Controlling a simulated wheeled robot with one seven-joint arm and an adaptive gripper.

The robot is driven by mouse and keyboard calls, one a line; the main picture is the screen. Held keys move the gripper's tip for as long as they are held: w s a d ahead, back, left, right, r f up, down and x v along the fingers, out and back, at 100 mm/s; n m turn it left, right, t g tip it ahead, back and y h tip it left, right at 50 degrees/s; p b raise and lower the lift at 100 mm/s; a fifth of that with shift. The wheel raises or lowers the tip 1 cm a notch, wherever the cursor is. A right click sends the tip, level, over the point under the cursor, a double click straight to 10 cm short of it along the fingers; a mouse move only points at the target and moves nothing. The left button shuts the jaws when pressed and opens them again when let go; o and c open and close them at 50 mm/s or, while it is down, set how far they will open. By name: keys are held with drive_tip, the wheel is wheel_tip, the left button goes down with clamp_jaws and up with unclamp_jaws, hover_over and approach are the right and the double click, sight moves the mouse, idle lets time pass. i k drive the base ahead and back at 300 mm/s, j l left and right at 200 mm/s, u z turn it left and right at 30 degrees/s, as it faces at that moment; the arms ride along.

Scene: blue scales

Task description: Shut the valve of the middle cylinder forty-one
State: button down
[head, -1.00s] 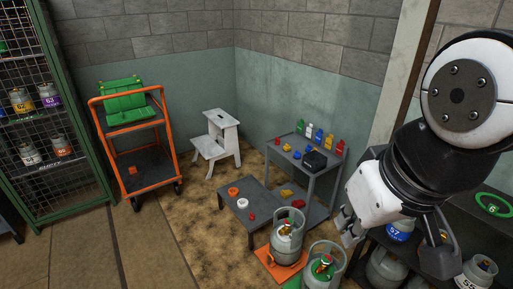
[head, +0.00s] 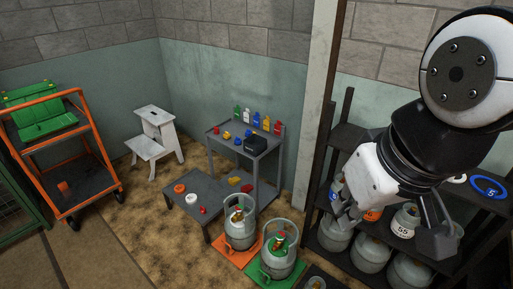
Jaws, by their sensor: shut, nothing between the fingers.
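Two grey gas cylinders stand upright on the floor at the lower middle of the head view. One (head: 240,232) is on an orange plate (head: 236,262). The other (head: 279,252) is on a green plate (head: 275,279) and has a green and red part at its top valve. Part of another dark plate or cylinder (head: 316,283) is cut off by the bottom edge. No number forty-one is readable on them, and I cannot tell how their valves are set. My gripper (head: 393,238) is at the right, shut and empty, in front of the rack and apart from these cylinders.
A dark rack (head: 330,170) at the right holds several cylinders, one marked 55 (head: 405,222). A blue ring (head: 488,187) lies at its right. A grey stepped table (head: 185,200) with small coloured parts, a white step stool (head: 155,135) and an orange cart (head: 65,150) stand left. Floor between is clear.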

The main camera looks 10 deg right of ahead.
sight(280, 235)
drive_tip(key=k+z, duration=0.2)
drive_tip(key=k+l+u, duration=0.2)
drive_tip(key=k+l, duration=0.25)
drive_tip(key=l, duration=0.25)
drive_tip(key=k+l+u, duration=0.25)
drive_tip(key=k+l, duration=0.2)
drive_tip(key=l, duration=0.2)
drive_tip(key=i+j+z, duration=0.15)
drive_tip(key=z, duration=0.55)
drive_tip(key=i+j+z, duration=0.15)
drive_tip(key=j, duration=0.2)
drive_tip(key=i+j+z, duration=0.15)
drive_tip(key=j, duration=0.25)
drive_tip(key=i+j+z, duration=0.15)
drive_tip(key=j, duration=0.2)
drive_tip(key=i+j+z, duration=0.15)
drive_tip(key=j, duration=0.3)
drive_tip(key=i+j, duration=0.1)
drive_tip(key=j, duration=0.3)
drive_tip(key=i+j, duration=0.1)
drive_tip(key=j, duration=0.65)
drive_tip(key=i+z, duration=0.05)
